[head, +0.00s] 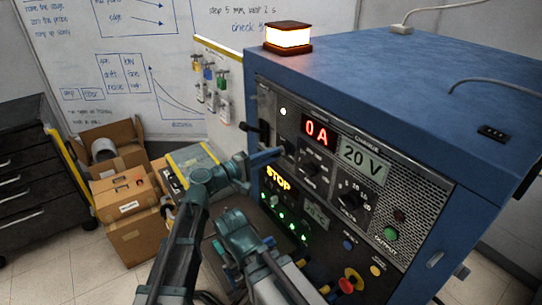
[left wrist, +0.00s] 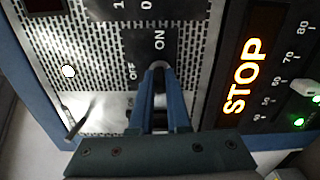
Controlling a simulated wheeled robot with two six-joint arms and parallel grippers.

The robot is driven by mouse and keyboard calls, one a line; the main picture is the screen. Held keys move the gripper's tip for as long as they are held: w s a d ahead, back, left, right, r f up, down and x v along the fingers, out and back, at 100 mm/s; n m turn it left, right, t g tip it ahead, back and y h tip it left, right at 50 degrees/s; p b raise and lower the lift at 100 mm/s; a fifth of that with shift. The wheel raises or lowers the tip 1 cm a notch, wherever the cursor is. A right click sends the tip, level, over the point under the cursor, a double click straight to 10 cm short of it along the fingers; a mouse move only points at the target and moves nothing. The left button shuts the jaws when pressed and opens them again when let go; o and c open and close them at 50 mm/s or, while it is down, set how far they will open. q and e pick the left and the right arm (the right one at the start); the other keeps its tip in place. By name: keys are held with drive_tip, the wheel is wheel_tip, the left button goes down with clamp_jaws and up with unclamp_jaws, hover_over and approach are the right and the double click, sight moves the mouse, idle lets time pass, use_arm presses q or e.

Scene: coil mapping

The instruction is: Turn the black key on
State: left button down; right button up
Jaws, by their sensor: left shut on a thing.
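My left gripper (head: 268,157) reaches the front panel of the blue cabinet (head: 400,80) in the head view. In the left wrist view its two blue fingers (left wrist: 158,80) are shut on the black key (left wrist: 159,66) at a black plate marked ON and OFF (left wrist: 145,45). The fingers cover most of the key, so its exact angle is hard to tell. ON is printed beyond the fingertips and OFF just left of them. In the head view the gripper hides the key. My right gripper does not show.
The panel has a lit STOP sign (head: 278,178), a 0 A display (head: 317,131), a 20 V display (head: 361,160) and several knobs. A lit beacon (head: 288,37) stands on top. A metal lever (left wrist: 77,120) juts out left of the fingers. Cardboard boxes (head: 128,208) stand on the floor.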

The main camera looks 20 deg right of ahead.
use_arm(q)
drive_tip(key=shift+m, duration=0.6)
drive_tip(key=c, duration=0.9)
unclamp_jaws()
drive_tip(key=v, duration=1.4)
drive_tip(key=shift+d, duration=0.1)
